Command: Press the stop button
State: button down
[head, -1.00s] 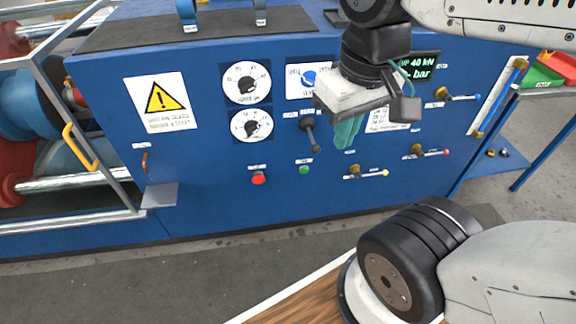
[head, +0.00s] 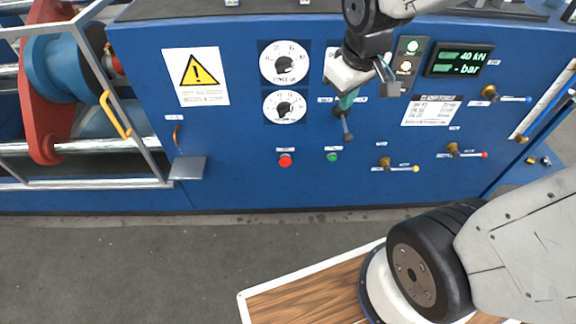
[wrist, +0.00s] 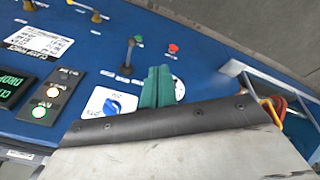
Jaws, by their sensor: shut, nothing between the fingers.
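The red stop button (head: 285,160) sits low on the blue panel, below the two white dials; it also shows in the wrist view (wrist: 173,48). A green button (head: 332,157) is to its right, and it shows in the wrist view too (wrist: 138,38). My gripper (head: 346,101) is shut and empty, its green fingers together. It is above and to the right of the red button, in front of the panel near the black lever. In the wrist view the shut fingers (wrist: 158,86) point toward the panel, apart from the red button.
A black lever (head: 345,124) sticks out just below my gripper. Yellow-based valve levers (head: 385,163) are on the right. A small grey shelf (head: 188,168) and a railed roller frame (head: 125,118) are at the left. The panel around the red button is clear.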

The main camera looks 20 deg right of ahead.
jog(key=w+f+n+t, duration=0.1)
jog(key=w+f+n, duration=0.2)
jog(key=w+f, duration=0.55)
jog(key=w+f+n+t, duration=0.1)
jog(key=w+f+n, duration=0.35)
jog(key=f, duration=0.75)
jog(key=a+f+n+t+y, duration=0.2)
jog(key=a+f+y, duration=0.1)
jog(key=f, duration=1.5)
jog(key=shift+w+a+f, duration=0.15)
jog(key=shift+w+f, duration=0.05)
jog(key=shift+w, duration=0.25)
jog(key=shift+n, duration=0.25)
send_near(288, 165)
notch_tip(288, 165, down, 5)
jog(key=w+a, duration=0.2)
jog(key=a, duration=0.1)
jog(key=shift+w+d, duration=0.15)
jog(key=shift+w, duration=0.45)
